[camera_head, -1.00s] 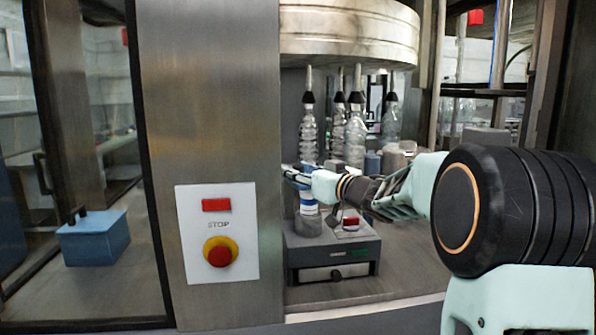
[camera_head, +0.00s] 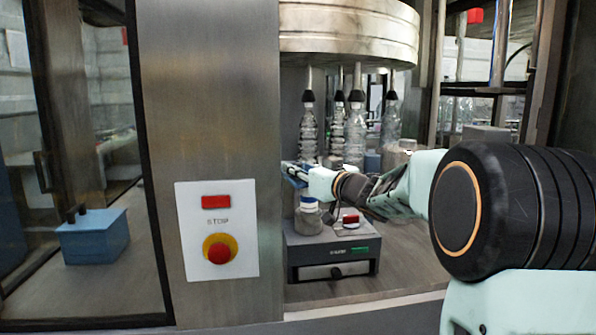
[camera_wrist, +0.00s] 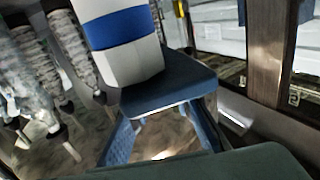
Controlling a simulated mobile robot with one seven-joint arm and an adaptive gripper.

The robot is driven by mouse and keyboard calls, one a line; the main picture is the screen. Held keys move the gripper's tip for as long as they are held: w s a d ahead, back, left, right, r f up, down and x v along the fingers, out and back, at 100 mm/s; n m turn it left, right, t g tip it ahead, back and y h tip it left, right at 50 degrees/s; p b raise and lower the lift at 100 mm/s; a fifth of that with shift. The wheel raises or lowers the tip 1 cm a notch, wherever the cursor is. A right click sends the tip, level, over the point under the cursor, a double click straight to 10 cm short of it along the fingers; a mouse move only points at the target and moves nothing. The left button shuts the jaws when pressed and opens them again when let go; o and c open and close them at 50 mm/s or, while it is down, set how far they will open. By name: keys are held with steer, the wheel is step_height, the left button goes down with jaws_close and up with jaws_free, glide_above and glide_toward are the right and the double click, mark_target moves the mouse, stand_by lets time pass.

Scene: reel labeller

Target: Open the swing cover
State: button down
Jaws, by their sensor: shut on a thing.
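The labeller is a low grey box (camera_head: 333,250) with a red button and a green display, standing inside the machine. A blue plate, seemingly the swing cover (camera_head: 297,180), shows at the tip of my gripper (camera_head: 302,172), beside the white, blue-banded cylinder. In the wrist view a blue-grey plate (camera_wrist: 170,88) with a pale edge lies close before the camera, against the white cylinder with a blue band (camera_wrist: 118,28). My gripper is shut on what looks like the cover's edge. My wrist hides part of the cover, and the exact contact cannot be made out.
Clear bottles (camera_head: 355,135) hang under the round metal carousel (camera_head: 350,30) just behind my gripper. A steel pillar (camera_head: 210,90) with a red-and-yellow stop button (camera_head: 219,249) stands at left. A blue box (camera_head: 93,236) sits behind glass. The machine's front ledge is clear.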

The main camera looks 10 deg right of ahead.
mark_target(303, 184)
steer(key=shift+s+a+f+m+t+h+b, duration=0.1)
steer(key=shift+a+m+t+h+b, duration=0.5)
steer(key=shift+b, duration=0.5)
steer(key=m+h+b, duration=0.1)
steer(key=h+b, duration=0.1)
steer(key=b, duration=0.1)
steer(key=shift+a+r, duration=0.15)
steer(key=shift+r, duration=0.05)
steer(key=c, duration=1.7)
jaws_free()
steer(key=shift+s, duration=0.1)
steer(key=shift+v, duration=3.7)
